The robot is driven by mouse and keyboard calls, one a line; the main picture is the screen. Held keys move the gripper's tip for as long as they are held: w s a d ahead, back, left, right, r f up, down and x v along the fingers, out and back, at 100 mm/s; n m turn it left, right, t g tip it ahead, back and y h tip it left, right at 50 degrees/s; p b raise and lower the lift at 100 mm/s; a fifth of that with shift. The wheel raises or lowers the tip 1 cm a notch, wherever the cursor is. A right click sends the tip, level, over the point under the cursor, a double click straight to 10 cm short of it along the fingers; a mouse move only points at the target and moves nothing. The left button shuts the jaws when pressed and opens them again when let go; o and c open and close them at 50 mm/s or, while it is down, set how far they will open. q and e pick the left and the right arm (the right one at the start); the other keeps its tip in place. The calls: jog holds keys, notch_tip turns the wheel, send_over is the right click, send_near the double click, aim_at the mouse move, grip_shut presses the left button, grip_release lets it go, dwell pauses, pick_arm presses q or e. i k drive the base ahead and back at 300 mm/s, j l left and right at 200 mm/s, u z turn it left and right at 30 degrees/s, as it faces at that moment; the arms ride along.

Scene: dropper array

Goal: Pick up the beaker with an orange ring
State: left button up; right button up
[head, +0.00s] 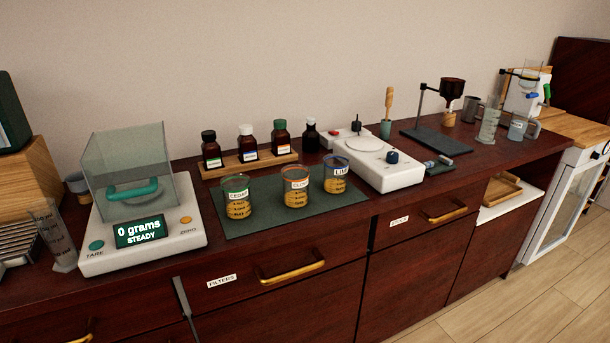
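The beaker with an orange ring (296,190) stands upright on a dark green mat (265,222), in the middle of a row of three. It is clear glass with a white label that seems to read CLOVE and holds amber liquid. To its left stands a beaker with a green ring (237,200). To its right, a little further back, stands a beaker with a blue ring (336,178). The three beakers stand apart. Neither of my grippers is in view.
A glass-walled scale (148,240) reading 0 grams stands left of the mat. Several dark bottles, some on a wooden rack (247,164), stand behind the beakers. A white hotplate (390,177) is close on the right. Mat in front of the beakers is bare.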

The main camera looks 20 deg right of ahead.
aim_at(296, 187)
jog(key=i+l, duration=0.1)
jog(key=l, duration=0.25)
jog(key=i+l, duration=0.1)
jog(key=l, duration=0.25)
jog(key=k+l, duration=0.2)
jog(key=l, duration=0.2)
jog(key=k+l, duration=0.25)
jog(key=l, duration=0.1)
